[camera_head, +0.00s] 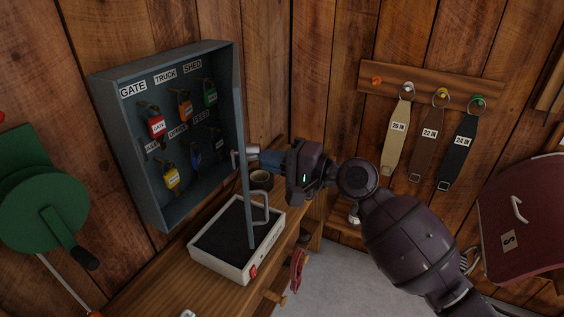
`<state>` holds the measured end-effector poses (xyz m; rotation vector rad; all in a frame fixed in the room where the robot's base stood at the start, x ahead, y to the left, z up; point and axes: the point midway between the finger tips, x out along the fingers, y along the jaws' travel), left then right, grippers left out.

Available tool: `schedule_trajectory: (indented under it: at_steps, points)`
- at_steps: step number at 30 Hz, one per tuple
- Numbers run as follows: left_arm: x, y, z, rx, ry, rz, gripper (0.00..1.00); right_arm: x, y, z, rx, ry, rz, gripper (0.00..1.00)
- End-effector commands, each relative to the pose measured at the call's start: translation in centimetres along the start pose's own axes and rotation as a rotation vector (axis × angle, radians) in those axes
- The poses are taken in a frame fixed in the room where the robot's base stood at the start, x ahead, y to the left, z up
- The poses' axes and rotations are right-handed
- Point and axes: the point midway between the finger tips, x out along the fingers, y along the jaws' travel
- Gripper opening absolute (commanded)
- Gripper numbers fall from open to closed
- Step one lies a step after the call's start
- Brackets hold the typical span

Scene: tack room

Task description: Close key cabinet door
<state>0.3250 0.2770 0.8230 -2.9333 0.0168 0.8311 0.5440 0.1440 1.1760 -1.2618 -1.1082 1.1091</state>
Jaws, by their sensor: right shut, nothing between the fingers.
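The key cabinet (163,205) is a blue-grey box on the wood wall, with several tagged keys on hooks under labels such as GATE, TRUCK and SHED. Its door (246,185) stands open at the cabinet's right side, seen nearly edge-on. A grey handle (267,213) sticks out from the door's right face, low down. My right gripper (243,156) is shut and empty, on the right side of the door above the handle. Its tips are at the door panel; I cannot tell whether they touch. My left gripper is out of view.
Below the door, a white tray (206,262) with a dark inside sits on the wooden bench (218,298). A cup (261,180) stands behind the door. A green reel (42,210) is at left; straps (397,135) hang at right.

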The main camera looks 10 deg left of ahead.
Motion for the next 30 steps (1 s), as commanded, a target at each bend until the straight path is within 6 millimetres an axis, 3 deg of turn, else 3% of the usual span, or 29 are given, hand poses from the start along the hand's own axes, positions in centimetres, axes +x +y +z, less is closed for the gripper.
schedule_trajectory:
  at_steps: [18, 30]
  points:
    - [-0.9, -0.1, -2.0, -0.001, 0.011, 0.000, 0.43, 5.8, -0.1, 3.6, 0.001, -0.001, -0.002, 0.00]
    - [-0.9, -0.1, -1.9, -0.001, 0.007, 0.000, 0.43, 6.7, 0.0, 4.2, -0.001, 0.000, -0.001, 0.00]
